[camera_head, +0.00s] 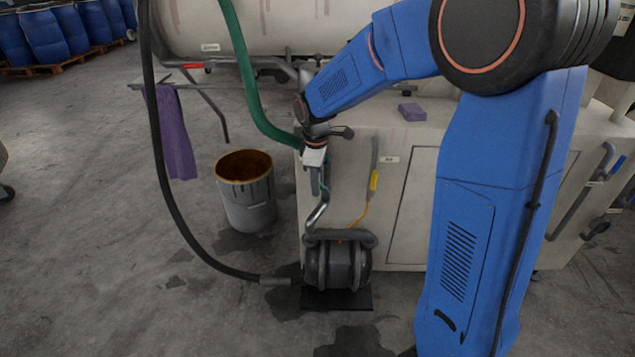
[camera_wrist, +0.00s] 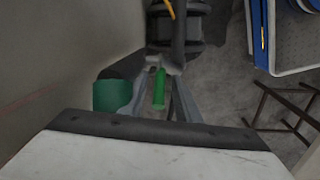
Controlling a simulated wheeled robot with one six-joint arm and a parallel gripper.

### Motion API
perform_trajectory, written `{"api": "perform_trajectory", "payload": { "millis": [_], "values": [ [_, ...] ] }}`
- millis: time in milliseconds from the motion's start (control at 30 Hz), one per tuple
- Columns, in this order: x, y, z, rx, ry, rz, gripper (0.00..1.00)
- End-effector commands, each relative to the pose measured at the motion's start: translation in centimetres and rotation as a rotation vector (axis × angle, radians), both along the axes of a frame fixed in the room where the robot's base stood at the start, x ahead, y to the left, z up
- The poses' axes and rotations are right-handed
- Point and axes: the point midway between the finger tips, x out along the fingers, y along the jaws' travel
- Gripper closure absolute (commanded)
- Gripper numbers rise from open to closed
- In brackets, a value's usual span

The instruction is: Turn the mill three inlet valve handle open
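The valve handle appears as a short green bar (camera_wrist: 158,88) in the wrist view, and the pipework around it is mostly hidden. My gripper (camera_wrist: 162,84) points down at it, with one grey finger on each side of the bar. The fingers look apart, with some space beside the bar; I see no clear grip on it. In the head view my gripper (camera_head: 319,188) is in front of the pale mill cabinet (camera_head: 410,190), above a bent metal pipe (camera_head: 318,213). The handle is too small there to make out clearly.
A dark pump (camera_head: 338,264) stands on the floor below my gripper. A green hose (camera_head: 246,75) hangs close to my wrist. A black hose (camera_head: 170,185) loops left to the pump. An open drum (camera_head: 246,190) stands left.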

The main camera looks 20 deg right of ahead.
Motion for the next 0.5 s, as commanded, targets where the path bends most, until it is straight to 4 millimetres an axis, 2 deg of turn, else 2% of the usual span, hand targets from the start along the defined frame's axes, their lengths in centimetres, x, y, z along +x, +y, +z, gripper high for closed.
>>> {"api": "perform_trajectory", "payload": {
  "millis": [33,100,500],
  "values": [
    [0.0,0.0,0.01,0.0,0.0,0.0,0.83],
    [0.0,0.0,0.02,0.0,0.0,0.0,0.99],
    [-0.04,-0.25,0.13,0.03,-0.011,-0.003,1.0]
  ]
}}
